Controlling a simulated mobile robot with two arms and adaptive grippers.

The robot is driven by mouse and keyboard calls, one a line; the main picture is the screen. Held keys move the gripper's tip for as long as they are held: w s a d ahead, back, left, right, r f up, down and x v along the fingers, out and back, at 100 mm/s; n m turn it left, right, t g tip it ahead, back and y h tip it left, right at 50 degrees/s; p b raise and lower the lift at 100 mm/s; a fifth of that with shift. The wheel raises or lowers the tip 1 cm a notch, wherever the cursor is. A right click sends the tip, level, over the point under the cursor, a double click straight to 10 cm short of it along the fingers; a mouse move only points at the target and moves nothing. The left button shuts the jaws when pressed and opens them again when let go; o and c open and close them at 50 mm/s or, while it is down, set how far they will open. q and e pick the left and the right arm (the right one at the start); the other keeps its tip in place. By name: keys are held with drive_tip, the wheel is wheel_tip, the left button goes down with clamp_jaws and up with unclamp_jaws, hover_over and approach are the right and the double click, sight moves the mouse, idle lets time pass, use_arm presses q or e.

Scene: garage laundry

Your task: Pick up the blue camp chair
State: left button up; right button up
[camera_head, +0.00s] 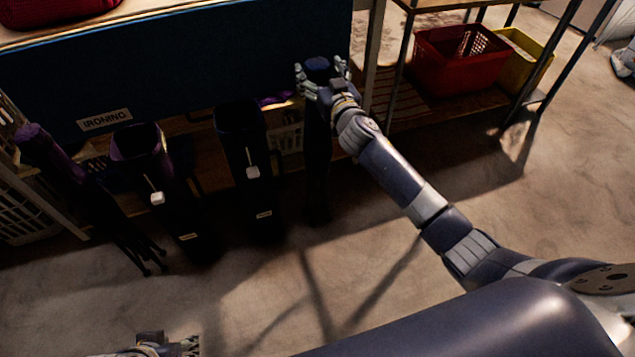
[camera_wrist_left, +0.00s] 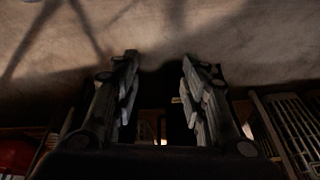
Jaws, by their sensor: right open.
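A tall, slim folded chair with a dark blue top (camera_head: 317,66) stands upright on the floor against the workbench; I take it for the blue camp chair. Its lower part is dark and in shadow. My right gripper (camera_head: 323,78) is open at its top, with a finger on either side; I cannot tell if they touch it. My left gripper (camera_head: 168,348) is low at the bottom edge of the head view. In the left wrist view its two fingers (camera_wrist_left: 158,95) are apart, with nothing clearly between them.
A purple folded chair (camera_head: 48,152) leans at the left. An ironing sign (camera_head: 105,120) hangs on the bench. A red basket (camera_head: 460,65) sits on the right shelf. The front floor is clear.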

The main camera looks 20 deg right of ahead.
drive_tip(key=shift+w, duration=0.9)
clamp_jaws()
use_arm(q)
drive_tip(key=w, duration=0.1)
drive_tip(key=w+t, duration=0.1)
drive_tip(key=shift+w+d+r, duration=0.3)
drive_tip(key=shift+w+d, duration=0.05)
drive_tip(key=shift+d, duration=0.05)
use_arm(e)
drive_tip(key=shift+r, duration=0.35)
drive_tip(key=shift+w, duration=0.1)
